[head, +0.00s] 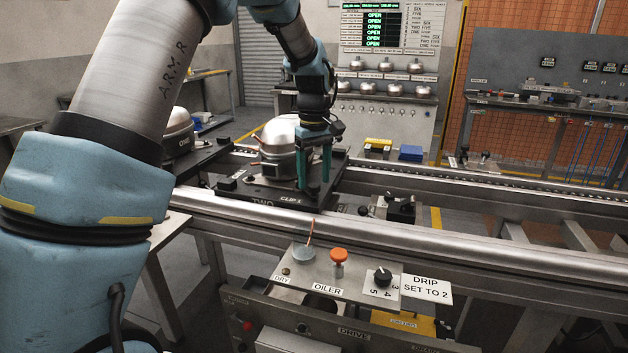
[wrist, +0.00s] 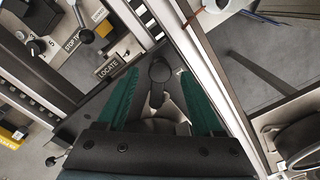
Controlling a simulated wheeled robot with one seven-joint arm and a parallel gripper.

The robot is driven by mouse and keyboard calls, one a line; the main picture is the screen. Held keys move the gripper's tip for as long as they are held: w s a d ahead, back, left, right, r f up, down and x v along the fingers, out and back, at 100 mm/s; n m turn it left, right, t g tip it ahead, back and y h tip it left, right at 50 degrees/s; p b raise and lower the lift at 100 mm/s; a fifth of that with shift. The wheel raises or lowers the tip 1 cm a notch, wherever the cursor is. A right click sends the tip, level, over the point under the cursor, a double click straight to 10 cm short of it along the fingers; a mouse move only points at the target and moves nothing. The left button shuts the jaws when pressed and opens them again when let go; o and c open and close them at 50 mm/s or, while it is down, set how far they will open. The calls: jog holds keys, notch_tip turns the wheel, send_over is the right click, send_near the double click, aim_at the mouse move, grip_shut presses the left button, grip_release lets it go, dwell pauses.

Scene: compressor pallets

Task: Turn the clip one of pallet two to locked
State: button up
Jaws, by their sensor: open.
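Pallet two (head: 238,194) is a dark plate on the conveyor in the head view, with "TWO" and "CLIP 1" labels on its front edge. A silver compressor (head: 279,140) stands on it. My gripper (head: 314,187) points down over the pallet's front right corner, beside the compressor, its teal fingers apart. In the wrist view, a small dark clip (wrist: 159,72) with a round head and short arm lies between the fingers of my gripper (wrist: 158,78), with gaps on both sides. In the head view the fingers hide it. I cannot tell its lock state.
A steel rail (head: 400,237) runs along the conveyor's front. Below it is the oiler panel (head: 330,275) with an orange knob and a dial. Another pallet with a compressor (head: 178,135) stands to the left. A "LOCATE" label (wrist: 115,65) shows beside the pallet in the wrist view.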

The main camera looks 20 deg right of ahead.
aim_at(311, 185)
notch_tip(311, 185, up, 10)
jog(key=shift+f+b, duration=0.25)
jog(key=shift+b, duration=0.1)
jog(key=a+f+m+p, duration=0.1)
jog(key=a+f+p, duration=0.15)
jog(key=a, duration=1.65)
jog(key=s+a+f+m, duration=0.1)
jog(key=s+a+f, duration=0.1)
jog(key=s+a, duration=0.4)
jog(key=s+a+f+t+p, duration=0.1)
jog(key=s+a+f, duration=0.2)
jog(key=s+a, duration=0.2)
jog(key=a, duration=0.3)
jog(key=shift+s+a+f+m+t, duration=0.25)
jog(key=shift+s+a+m+t, duration=0.05)
jog(key=shift+s+a+m, duration=0.1)
